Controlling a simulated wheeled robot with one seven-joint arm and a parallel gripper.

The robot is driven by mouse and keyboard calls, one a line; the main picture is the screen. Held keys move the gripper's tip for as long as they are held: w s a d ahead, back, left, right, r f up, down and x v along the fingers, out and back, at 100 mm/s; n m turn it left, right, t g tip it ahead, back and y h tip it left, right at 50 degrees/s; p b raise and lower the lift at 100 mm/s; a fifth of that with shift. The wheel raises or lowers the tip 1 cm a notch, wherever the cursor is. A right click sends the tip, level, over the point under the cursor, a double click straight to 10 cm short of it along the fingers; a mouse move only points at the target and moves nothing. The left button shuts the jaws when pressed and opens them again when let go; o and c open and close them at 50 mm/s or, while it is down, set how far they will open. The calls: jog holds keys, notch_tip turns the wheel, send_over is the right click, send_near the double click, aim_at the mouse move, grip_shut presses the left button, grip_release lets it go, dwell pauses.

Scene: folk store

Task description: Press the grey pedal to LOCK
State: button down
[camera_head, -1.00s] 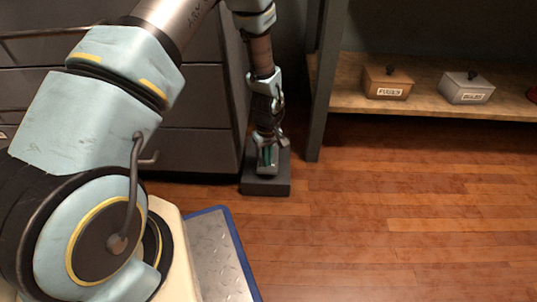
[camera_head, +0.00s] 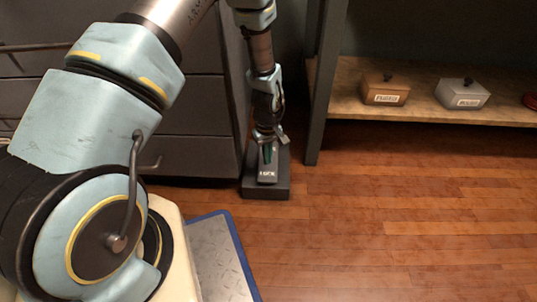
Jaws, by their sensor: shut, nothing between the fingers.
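The grey pedal (camera_head: 267,174) sits on a dark block-shaped base (camera_head: 266,192) on the floor. The base stands close to the dark drawer cabinet. Small white lettering shows on the front part of the pedal, seemingly LOCK, but it is too small to read surely. My gripper (camera_head: 267,158) points down at the pedal from above, with its fingertips over the part behind the lettering. It is shut and holds nothing. The fingertips hide the rear of the pedal, and I cannot tell whether they touch it.
The dark drawer cabinet (camera_head: 190,155) stands left of the pedal. A shelf unit with a dark upright post (camera_head: 318,100) is to the right. Its wooden board (camera_head: 345,98) bears a brown labelled box (camera_head: 386,90) and a grey one (camera_head: 463,94). The wooden floor at right is clear.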

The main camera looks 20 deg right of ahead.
notch_tip(320, 180, up, 5)
jog(key=p, duration=0.3)
jog(key=shift+f, duration=0.1)
dwell(0.3)
